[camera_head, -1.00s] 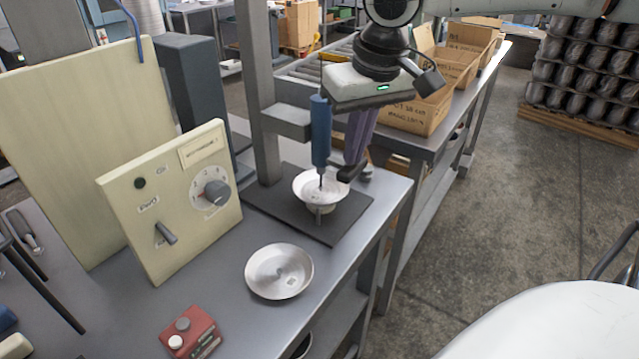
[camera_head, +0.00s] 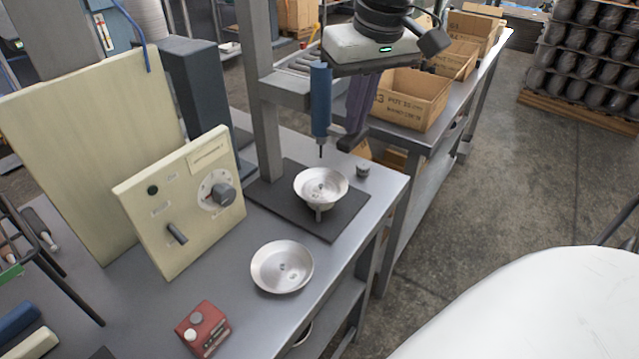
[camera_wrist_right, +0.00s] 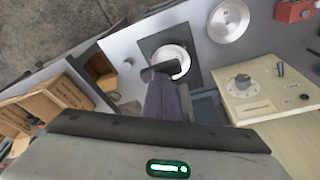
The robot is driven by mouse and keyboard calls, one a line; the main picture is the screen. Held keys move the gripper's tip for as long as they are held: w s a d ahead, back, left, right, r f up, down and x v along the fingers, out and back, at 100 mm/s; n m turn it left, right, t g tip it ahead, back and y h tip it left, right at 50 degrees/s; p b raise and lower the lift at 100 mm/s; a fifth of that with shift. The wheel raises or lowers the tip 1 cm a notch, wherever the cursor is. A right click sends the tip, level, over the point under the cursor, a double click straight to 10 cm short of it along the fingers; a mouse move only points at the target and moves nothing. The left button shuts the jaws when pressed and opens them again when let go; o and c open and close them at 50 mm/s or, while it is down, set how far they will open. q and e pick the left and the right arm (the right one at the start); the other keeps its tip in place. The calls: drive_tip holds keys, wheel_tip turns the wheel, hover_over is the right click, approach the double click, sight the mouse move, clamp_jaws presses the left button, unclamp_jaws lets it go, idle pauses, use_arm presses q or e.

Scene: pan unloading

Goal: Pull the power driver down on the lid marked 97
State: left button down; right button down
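The blue power driver (camera_head: 320,100) hangs upright beside a grey post, its thin bit above a white-silver dish or lid (camera_head: 321,186) on a small stand. This dish also shows in the wrist view (camera_wrist_right: 176,55). A second shallow dish (camera_head: 282,267) lies on the bench; it shows in the wrist view (camera_wrist_right: 228,20) with a small mark. I cannot read 97 on either. My right gripper (camera_head: 352,140) is beside the driver, to its right; its purple fingers with dark tips look closed together, with no gap visible. My left gripper is not in view.
A cream panel with a dial (camera_head: 185,200) stands left of the post. A red button box (camera_head: 203,330) sits near the front. A small grey part (camera_head: 362,171) lies right of the stand. Cardboard boxes (camera_head: 412,98) stand on the bench behind.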

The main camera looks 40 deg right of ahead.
wheel_tip(320, 180, up, 18)
idle(2.0)
drive_tip(key=shift+r, duration=0.1)
idle(0.4)
